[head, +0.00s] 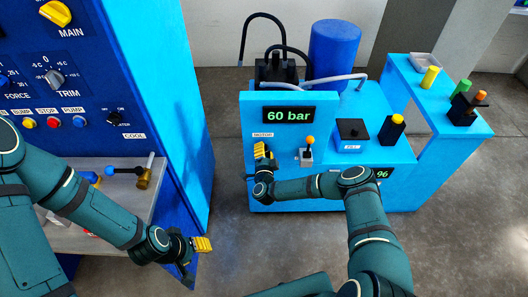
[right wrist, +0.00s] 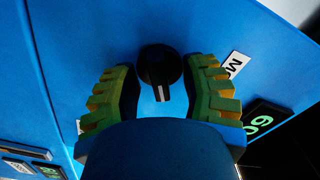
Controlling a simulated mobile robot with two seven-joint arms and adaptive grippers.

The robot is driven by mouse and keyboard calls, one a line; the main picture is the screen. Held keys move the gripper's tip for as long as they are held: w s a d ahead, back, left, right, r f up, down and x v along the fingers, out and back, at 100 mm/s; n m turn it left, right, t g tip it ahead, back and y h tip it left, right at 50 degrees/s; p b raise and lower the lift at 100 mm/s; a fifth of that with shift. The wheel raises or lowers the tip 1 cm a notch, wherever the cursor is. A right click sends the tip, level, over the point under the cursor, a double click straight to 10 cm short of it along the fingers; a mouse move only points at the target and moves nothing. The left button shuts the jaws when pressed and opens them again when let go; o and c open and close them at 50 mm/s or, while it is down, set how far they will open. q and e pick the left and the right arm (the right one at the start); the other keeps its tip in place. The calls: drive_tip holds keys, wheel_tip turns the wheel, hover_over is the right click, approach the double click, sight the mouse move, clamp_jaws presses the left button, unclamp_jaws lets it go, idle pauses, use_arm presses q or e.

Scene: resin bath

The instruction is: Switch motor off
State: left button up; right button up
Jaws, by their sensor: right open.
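The motor switch is a round black knob (right wrist: 160,68) with a white pointer line, on the blue panel in the right wrist view. The line points toward the bottom of that picture. A white label (right wrist: 235,64) starting "MO" is beside it. In the head view the MOTOR label (head: 263,135) shows, but my right gripper (head: 262,152) hides the knob below it. My right gripper is open, its yellow ridged fingers on either side of the knob, with gaps visible. My left gripper (head: 201,244) is low in front of the left blue machine; its opening is unclear.
The "60 bar" display (head: 287,114) is above the label. A small lever with an orange knob (head: 310,141) stands just right of my right gripper. A black box (head: 353,129) and a yellow-topped black block (head: 391,129) are farther right. A control cabinet (head: 130,60) rises at left.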

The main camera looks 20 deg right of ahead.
clamp_jaws()
drive_tip(key=shift+r+n, duration=0.1)
drive_tip(key=shift+n, duration=0.3)
drive_tip(key=shift+w+r+n+p, duration=0.1)
drive_tip(key=shift+n+p, duration=0.2)
drive_tip(key=shift+n, duration=0.3)
drive_tip(key=n, duration=0.3)
drive_tip(key=shift+a+n+p, duration=0.15)
drive_tip(key=shift+n+p, duration=0.15)
drive_tip(key=shift+p, duration=0.05)
drive_tip(key=n, duration=0.6)
drive_tip(key=shift+n, duration=0.3)
